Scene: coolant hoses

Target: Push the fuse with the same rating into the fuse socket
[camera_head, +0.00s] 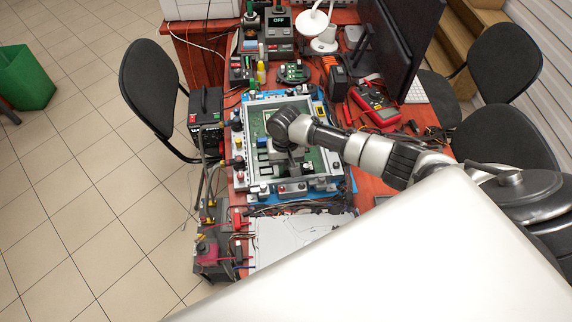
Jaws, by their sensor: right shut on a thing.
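An open grey metal enclosure (242,180) with green circuit boards inside lies on a blue mat (351,187) on the bench. My right arm reaches in from the right, and my right gripper (284,157) points down into the enclosure, over the boards. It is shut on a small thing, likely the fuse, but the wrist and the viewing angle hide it. The fuse socket and any rating marks are too small or hidden to tell. I cannot tell whether the held thing touches the board. My left gripper is not in view.
Behind the enclosure are a small round board (293,73), a box marked OFF (279,22) and a white lamp (322,37). A red multimeter (376,106) and dark monitors (392,45) stand right. Cables and a white panel (290,238) lie in front. The enclosure walls surround my gripper closely.

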